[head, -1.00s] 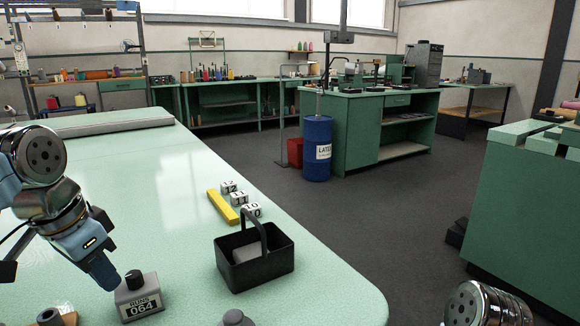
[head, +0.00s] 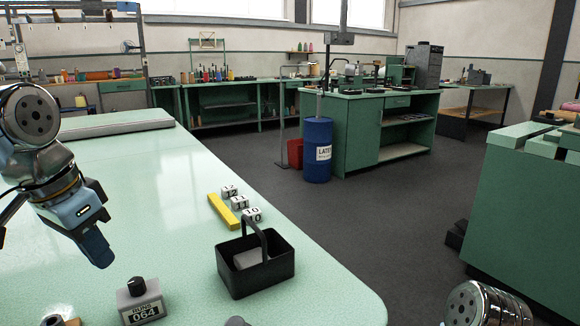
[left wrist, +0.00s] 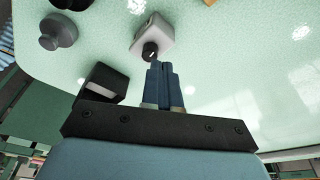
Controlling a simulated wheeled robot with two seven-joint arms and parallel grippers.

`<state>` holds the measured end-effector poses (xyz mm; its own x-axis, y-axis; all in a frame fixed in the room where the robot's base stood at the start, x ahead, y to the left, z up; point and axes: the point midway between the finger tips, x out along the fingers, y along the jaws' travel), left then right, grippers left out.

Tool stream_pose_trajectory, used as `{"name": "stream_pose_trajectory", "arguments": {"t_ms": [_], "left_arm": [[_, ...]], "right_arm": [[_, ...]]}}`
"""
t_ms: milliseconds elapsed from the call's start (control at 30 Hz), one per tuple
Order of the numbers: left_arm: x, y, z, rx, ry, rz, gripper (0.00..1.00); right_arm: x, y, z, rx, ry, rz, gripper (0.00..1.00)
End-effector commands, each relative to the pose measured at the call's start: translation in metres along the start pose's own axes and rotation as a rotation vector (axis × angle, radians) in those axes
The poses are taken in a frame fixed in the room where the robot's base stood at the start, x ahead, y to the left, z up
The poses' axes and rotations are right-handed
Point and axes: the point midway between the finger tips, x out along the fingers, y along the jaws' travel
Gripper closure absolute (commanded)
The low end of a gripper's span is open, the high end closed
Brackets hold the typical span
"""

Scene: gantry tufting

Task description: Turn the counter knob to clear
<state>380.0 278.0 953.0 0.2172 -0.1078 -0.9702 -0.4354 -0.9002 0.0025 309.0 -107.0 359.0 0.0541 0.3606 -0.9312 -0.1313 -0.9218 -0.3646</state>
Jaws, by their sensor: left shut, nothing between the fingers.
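The counter (head: 143,306) is a grey box on the green-white table with a label "RUNS" and a display reading 064. Its black knob (head: 137,285) sits on top. The counter also shows in the left wrist view (left wrist: 158,34), with the knob (left wrist: 150,50) just beyond my fingertips. My left gripper (head: 100,255) is shut and empty, above and to the left of the counter, apart from the knob in the head view. Its blue fingers are pressed together in the left wrist view (left wrist: 162,70). My right gripper is out of view.
A black basket (head: 255,282) holding a pale block stands right of the counter. Numbered white cubes (head: 240,204) and a yellow bar (head: 222,212) lie behind it. The table's right edge is close by. The table middle is clear.

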Motion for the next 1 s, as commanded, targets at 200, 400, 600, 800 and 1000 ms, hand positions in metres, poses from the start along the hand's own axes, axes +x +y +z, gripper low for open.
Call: {"name": "stream_pose_trajectory", "arguments": {"t_ms": [200,400,600,800,1000], "left_arm": [[-0.003,0.021,-0.007,-0.211,-0.009,-0.052,1.0],[-0.005,0.035,-0.013,-0.398,0.0,-0.102,1.0],[-0.002,0.037,-0.013,-0.464,0.005,-0.12,1.0],[0.016,0.037,-0.008,-0.463,0.004,-0.12,1.0],[0.048,0.037,0.0,-0.463,0.005,-0.119,1.0]], "right_arm": [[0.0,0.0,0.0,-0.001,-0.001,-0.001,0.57],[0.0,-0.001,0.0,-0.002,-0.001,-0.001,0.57],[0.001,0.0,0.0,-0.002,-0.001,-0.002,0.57],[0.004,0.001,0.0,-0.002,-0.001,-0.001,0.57],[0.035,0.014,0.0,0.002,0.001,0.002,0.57]]}}
